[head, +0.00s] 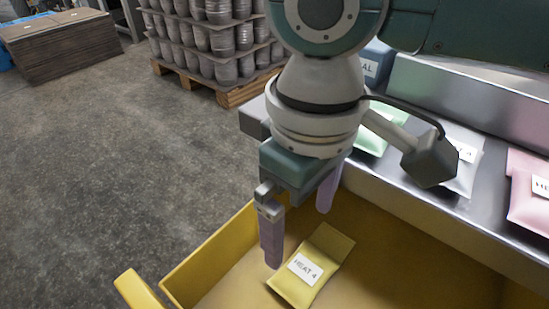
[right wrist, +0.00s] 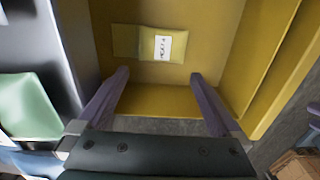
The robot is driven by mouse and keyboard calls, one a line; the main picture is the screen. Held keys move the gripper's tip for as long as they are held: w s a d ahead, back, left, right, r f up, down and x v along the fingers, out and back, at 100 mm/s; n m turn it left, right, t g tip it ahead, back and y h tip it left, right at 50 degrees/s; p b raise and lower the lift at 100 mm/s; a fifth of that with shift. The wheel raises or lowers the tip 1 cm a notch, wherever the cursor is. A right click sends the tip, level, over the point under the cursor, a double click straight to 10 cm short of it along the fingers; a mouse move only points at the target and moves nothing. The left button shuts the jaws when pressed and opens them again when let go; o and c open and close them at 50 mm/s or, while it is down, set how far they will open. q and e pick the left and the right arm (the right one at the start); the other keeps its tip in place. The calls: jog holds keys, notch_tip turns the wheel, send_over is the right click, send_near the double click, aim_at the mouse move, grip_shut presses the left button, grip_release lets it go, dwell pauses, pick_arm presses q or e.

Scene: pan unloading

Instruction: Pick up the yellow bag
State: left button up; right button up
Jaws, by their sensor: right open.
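The yellow bag (head: 312,266) lies flat on the floor of a yellow bin, with a white label that reads "HEAT 4". In the right wrist view the bag (right wrist: 136,42) lies ahead of the fingertips, crosswise to them. My right gripper (head: 298,230) is open and empty, with its purple fingers apart. It hangs above the bin, to the left of the bag and behind it in the head view. In the right wrist view the open fingers (right wrist: 160,76) point toward the bag without touching it.
The yellow bin (head: 210,256) has raised walls around the bag. A metal tray (head: 424,212) beside it holds a green bag (head: 372,138), a white bag (head: 463,160) and a pink bag (head: 528,192). A pallet of grey stacked parts (head: 215,50) stands behind.

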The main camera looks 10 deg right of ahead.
aim_at(305, 269)
jog(key=f, duration=0.2)
jog(key=shift+s+a+f, duration=0.1)
jog(key=shift+s+f, duration=0.15)
jog(key=shift+f, duration=0.1)
jog(key=f, duration=0.1)
jog(key=f+b, duration=0.1)
jog(key=f, duration=0.1)
jog(key=s+d+f+b, duration=0.1)
jog(key=f, duration=0.1)
jog(key=shift+s+f, duration=0.1)
jog(key=shift+f, duration=0.15)
jog(key=shift+c, duration=0.2)
jog(key=c, duration=1.1)
